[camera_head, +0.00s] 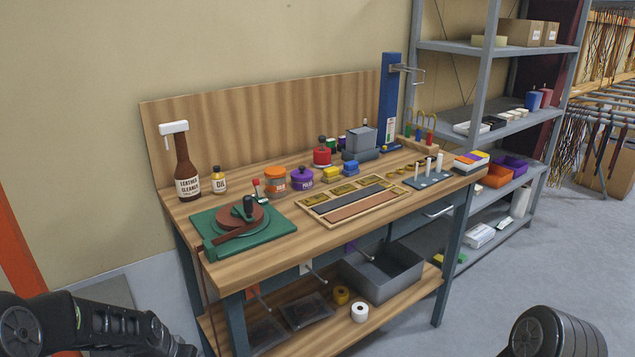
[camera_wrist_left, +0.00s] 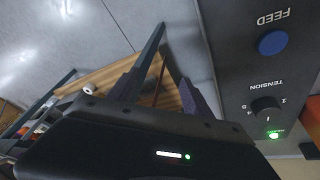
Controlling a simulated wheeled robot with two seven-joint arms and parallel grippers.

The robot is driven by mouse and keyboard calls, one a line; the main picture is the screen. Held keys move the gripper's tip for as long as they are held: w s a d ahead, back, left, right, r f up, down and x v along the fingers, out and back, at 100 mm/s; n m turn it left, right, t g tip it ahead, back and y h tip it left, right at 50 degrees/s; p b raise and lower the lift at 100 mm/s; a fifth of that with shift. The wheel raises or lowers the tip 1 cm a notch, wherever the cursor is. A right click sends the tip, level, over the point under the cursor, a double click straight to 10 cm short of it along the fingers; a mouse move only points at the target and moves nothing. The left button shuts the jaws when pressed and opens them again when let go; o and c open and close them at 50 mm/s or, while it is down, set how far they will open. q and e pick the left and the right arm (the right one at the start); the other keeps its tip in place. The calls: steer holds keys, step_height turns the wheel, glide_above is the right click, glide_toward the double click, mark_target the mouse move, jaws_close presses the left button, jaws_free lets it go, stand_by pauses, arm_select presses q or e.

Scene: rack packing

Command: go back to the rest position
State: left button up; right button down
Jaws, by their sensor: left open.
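My left gripper (camera_wrist_left: 160,88) is open in the left wrist view, with its two dark fingers apart and nothing between them. In the head view my left arm comes in at the bottom left corner, low in front of the workbench (camera_head: 262,263) and apart from it; the gripper there is cut off or hidden. Part of my right arm shows at the bottom right over the floor; its gripper is out of view.
The left wrist view shows a grey panel (camera_wrist_left: 232,62) with a blue FEED button (camera_wrist_left: 273,43) and a TENSION knob (camera_wrist_left: 265,108) close by on the right. Shelving (camera_head: 482,130) stands right of the bench.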

arm_select(q)
steer(key=s+d+f+n+h+p, duration=0.1)
steer(key=s+d+f, duration=0.4)
steer(key=d, duration=0.2)
steer(key=s+d+f+n+h, duration=0.1)
steer(key=s+d+f, duration=0.35)
steer(key=d, duration=0.25)
steer(key=s+d+f+g, duration=0.1)
steer(key=s+d+f, duration=0.1)
steer(key=s+d, duration=0.3)
steer(key=s+d+f+g+h+p, duration=0.1)
steer(key=s+d, duration=0.3)
steer(key=s, duration=0.7)
steer(key=shift+s+d+f+g, duration=0.25)
steer(key=shift+d+f+g, duration=0.15)
steer(key=shift+f, duration=0.15)
